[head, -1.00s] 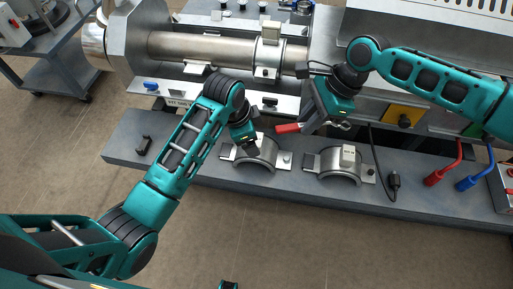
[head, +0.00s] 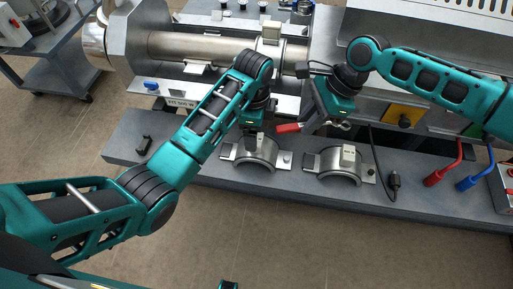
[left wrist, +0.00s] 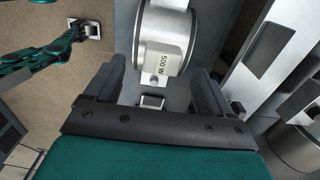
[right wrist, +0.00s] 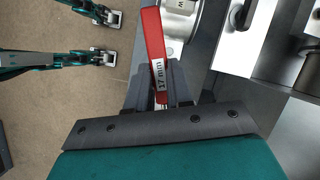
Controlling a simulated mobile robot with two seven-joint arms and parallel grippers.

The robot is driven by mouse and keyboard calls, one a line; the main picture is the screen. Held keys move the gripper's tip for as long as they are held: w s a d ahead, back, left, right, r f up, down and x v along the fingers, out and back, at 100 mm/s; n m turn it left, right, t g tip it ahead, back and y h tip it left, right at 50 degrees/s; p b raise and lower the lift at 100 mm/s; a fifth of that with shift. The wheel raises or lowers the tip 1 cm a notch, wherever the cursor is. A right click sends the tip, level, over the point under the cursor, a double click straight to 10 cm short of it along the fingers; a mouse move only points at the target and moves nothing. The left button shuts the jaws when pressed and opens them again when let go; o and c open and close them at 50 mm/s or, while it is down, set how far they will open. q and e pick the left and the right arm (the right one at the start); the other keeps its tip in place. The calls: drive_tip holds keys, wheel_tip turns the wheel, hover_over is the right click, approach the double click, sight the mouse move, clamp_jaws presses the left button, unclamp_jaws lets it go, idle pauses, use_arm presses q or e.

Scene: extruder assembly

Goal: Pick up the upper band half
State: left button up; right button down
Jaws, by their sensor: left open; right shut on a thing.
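Two silver curved band halves lie arch-up on the grey bench ledge: one at left (head: 256,154) and one at right (head: 340,167). Which is the upper half I cannot tell. My left gripper (head: 253,130) points down at the far side of the left band half. In the left wrist view a band half marked 500 W (left wrist: 163,42) lies just ahead of my open fingers (left wrist: 158,72), its small end tab between them. I see no grip on it. My right gripper (head: 325,118) is shut on a red-handled tool (head: 288,128), marked 17 mm in the right wrist view (right wrist: 154,50).
The extruder barrel (head: 205,47) runs behind the ledge, with a clamp band (head: 268,55) around it. A dark bracket-like part (head: 143,146) lies on the ledge at left. A black cable (head: 392,182) and red and blue handles (head: 433,177) are at right.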

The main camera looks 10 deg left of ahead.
use_arm(q)
drive_tip(key=f, duration=0.5)
drive_tip(key=shift+w+d, duration=0.2)
drive_tip(key=shift+d, duration=0.05)
clamp_jaws()
idle(0.5)
